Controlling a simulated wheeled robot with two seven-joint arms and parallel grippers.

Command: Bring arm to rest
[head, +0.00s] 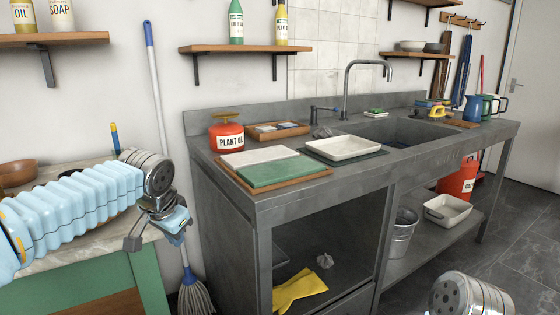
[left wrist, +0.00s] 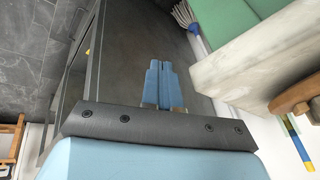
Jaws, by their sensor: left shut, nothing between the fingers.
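My left arm (head: 80,205) comes in from the left in the head view. Its left gripper (head: 179,222) hangs in the air between the marble-topped green table and the grey sink counter. In the left wrist view, the left gripper (left wrist: 160,68) has its two blue fingers together with nothing between them. It touches nothing that I can see. Of my right arm only a round metal joint (head: 468,295) shows at the bottom right of the head view; the right gripper is out of sight.
The grey sink counter (head: 320,193) holds a red plant oil can (head: 226,136), a green board (head: 267,172) and a white tray (head: 343,148). A mop (head: 195,295) stands beside the counter. The marble tabletop (head: 85,243) is close to my left arm. Floor at right is clear.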

